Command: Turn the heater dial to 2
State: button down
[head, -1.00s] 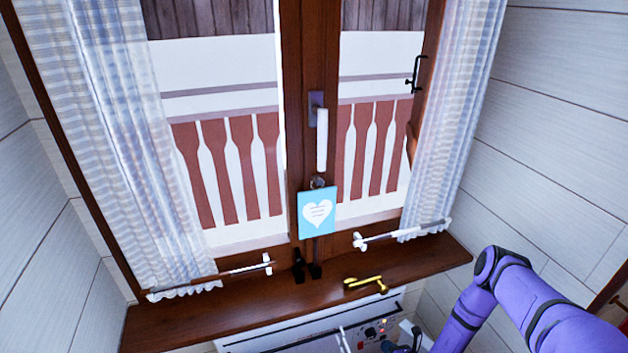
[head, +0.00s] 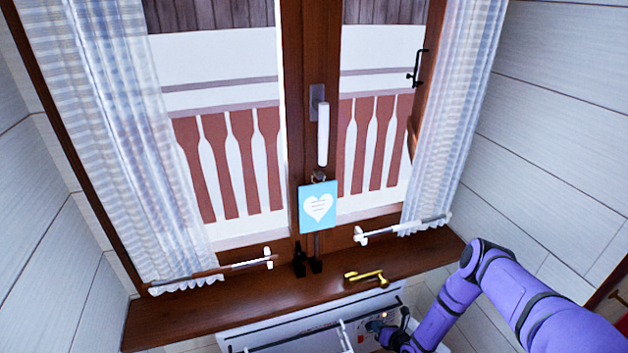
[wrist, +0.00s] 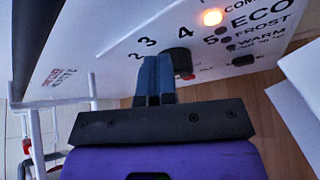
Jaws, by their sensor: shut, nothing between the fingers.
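The white heater (head: 290,330) stands below the window sill, and its control panel is close up in the wrist view (wrist: 110,50). The black dial (wrist: 180,61) sits amid the printed numbers 2, 3, 4 and 5. My fingers partly cover the panel, and I cannot tell which number the dial points to. My gripper (wrist: 156,62) is shut and empty, its blue fingertips just left of the dial in the wrist view. Whether they touch it is unclear. In the head view my gripper (head: 386,333) is small and dark at the panel.
An orange lamp (wrist: 212,17) glows beside the ECO, FROST and WARM labels. A white rail (wrist: 38,140) is at the left of the wrist view. A brass handle-like object (head: 364,277) lies on the wooden sill (head: 200,308) above. A white block (wrist: 297,85) is at the right.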

jog(key=shift+w+d, duration=0.1)
jog(key=shift+w, duration=0.2)
dwell(0.5)
jog(key=shift+w+d, duration=0.15)
jog(key=shift+d, duration=0.2)
jog(key=shift+w+d+f, duration=0.25)
jog(key=shift+d, duration=0.25)
jog(key=shift+d+f, duration=0.3)
jog(key=shift+f, duration=0.1)
jog(key=s+d, duration=0.2)
jog(key=s, duration=0.4)
jog(key=shift+r, duration=0.2)
dwell(0.6)
jog(key=shift+d, duration=0.1)
